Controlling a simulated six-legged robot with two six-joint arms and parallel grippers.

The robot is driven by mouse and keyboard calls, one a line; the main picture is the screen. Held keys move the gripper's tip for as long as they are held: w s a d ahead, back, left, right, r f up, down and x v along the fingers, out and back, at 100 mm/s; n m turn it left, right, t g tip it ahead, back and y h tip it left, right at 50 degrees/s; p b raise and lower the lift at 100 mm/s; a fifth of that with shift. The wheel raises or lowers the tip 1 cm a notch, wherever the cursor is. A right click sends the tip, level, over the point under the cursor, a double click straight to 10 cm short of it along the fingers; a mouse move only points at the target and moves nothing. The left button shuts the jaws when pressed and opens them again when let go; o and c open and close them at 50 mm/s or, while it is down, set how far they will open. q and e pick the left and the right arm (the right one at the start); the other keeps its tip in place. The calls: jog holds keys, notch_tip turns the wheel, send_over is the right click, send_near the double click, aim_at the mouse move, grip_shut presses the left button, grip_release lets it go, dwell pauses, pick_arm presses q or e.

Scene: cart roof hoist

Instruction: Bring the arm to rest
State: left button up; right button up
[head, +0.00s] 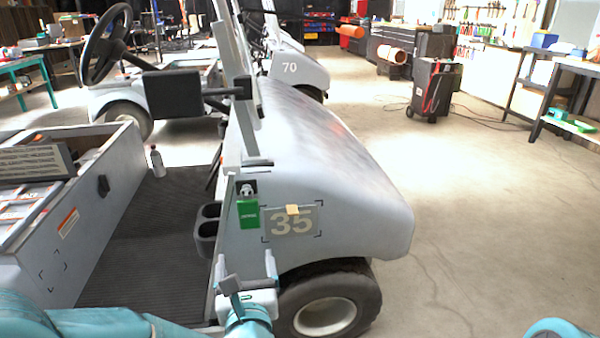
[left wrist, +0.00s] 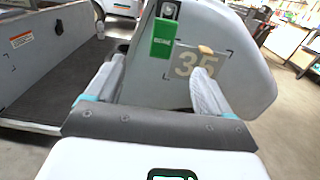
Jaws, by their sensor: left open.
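My left gripper (head: 248,272) is in the lower middle of the head view, in front of the grey cart's (head: 310,150) side panel. Its two fingers stand apart with nothing between them. The left wrist view shows the same open fingers (left wrist: 158,70), pointing toward the panel, below the green tag (left wrist: 163,38) and the number 35 (left wrist: 185,65). I cannot tell how far the fingertips are from the panel. My left arm comes in from the lower left. My right gripper is not in view; a teal part of me shows at the lower right edge.
The cart's front wheel (head: 325,312) is just right of my left gripper. Cart 70 (head: 290,70) stands behind. The concrete floor (head: 480,220) on the right is clear.

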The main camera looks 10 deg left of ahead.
pick_arm(q)
jog(key=s+a+f+m+g, duration=0.1)
jog(key=a+f+m+g, duration=0.2)
jog(key=f, duration=0.8)
jog(key=s+a+f+m+g, duration=0.1)
jog(key=a+f+m+g, duration=0.3)
jog(key=f, duration=0.7)
jog(key=s+d+f+m+g+h, duration=0.3)
jog(key=s+f+m, duration=0.3)
jog(key=f+m, duration=0.15)
jog(key=s+d+f+m+g+h, duration=0.2)
jog(key=s+d+f+m+h, duration=0.15)
jog(key=s+f+m, duration=0.35)
jog(key=s+d+f+m+g+h, duration=0.15)
jog(key=s+m, duration=0.25)
jog(key=m, duration=0.4)
jog(key=s+d+f+m+g+h, duration=0.1)
jog(key=s+d+m+g, duration=0.2)
jog(key=m, duration=0.5)
notch_tip(320, 180, up, 28)
jog(key=p, duration=2.8)
jog(key=shift+s+a+r, duration=0.15)
jog(key=shift+s+a, duration=0.15)
